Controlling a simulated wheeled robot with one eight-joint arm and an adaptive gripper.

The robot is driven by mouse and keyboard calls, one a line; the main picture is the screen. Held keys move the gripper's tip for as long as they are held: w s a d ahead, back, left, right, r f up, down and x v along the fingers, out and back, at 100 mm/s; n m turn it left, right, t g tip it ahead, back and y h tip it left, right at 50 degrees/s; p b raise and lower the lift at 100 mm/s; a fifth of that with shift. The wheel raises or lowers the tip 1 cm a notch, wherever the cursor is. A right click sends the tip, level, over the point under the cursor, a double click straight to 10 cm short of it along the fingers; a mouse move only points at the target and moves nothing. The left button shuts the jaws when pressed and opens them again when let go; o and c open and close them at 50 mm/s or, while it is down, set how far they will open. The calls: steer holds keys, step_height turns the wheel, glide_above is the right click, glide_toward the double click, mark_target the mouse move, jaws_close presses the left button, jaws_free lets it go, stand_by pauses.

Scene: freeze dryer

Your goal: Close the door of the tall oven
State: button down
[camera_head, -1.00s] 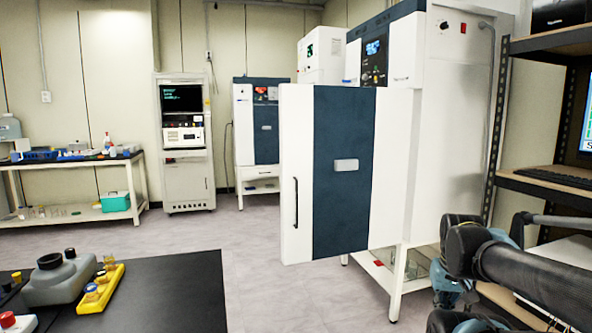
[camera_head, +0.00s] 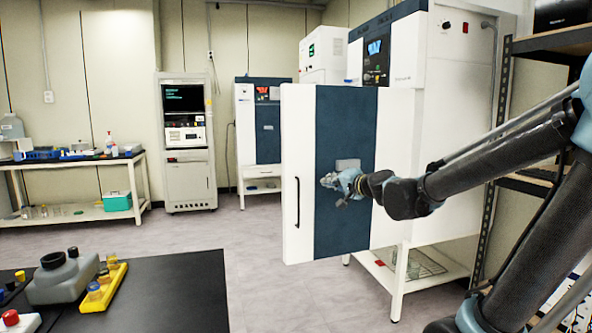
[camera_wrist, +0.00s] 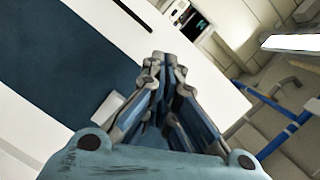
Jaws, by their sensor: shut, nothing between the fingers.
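The tall oven (camera_head: 445,140) is a white and dark blue cabinet on legs at the right of the head view. Its door (camera_head: 388,190) stands open toward me, with a dark blue centre panel and a black vertical handle (camera_head: 297,202) near its left edge. My gripper (camera_head: 328,180) is shut and empty in front of the blue panel, to the right of the handle. In the wrist view the gripper (camera_wrist: 165,60) shows with fingers together, the door (camera_wrist: 70,75) filling the left side. I cannot tell whether the fingers touch the door.
A black table (camera_head: 170,290) with bottles and a yellow rack (camera_head: 103,289) is at the front left. A shelf rack (camera_head: 548,42) stands close on the right. Smaller cabinets stand at the back. The floor (camera_head: 250,240) left of the door is clear.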

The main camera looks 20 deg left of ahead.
steer(key=w+a+r+m+t, duration=0.2)
steer(key=w+a+m, duration=0.1)
steer(key=a, duration=0.2)
steer(key=m+t+h, duration=0.1)
steer(key=m+h, duration=0.1)
steer(key=m, duration=0.3)
glide_toward(294, 165)
steer(key=x, duration=0.7)
steer(key=shift+s, duration=0.1)
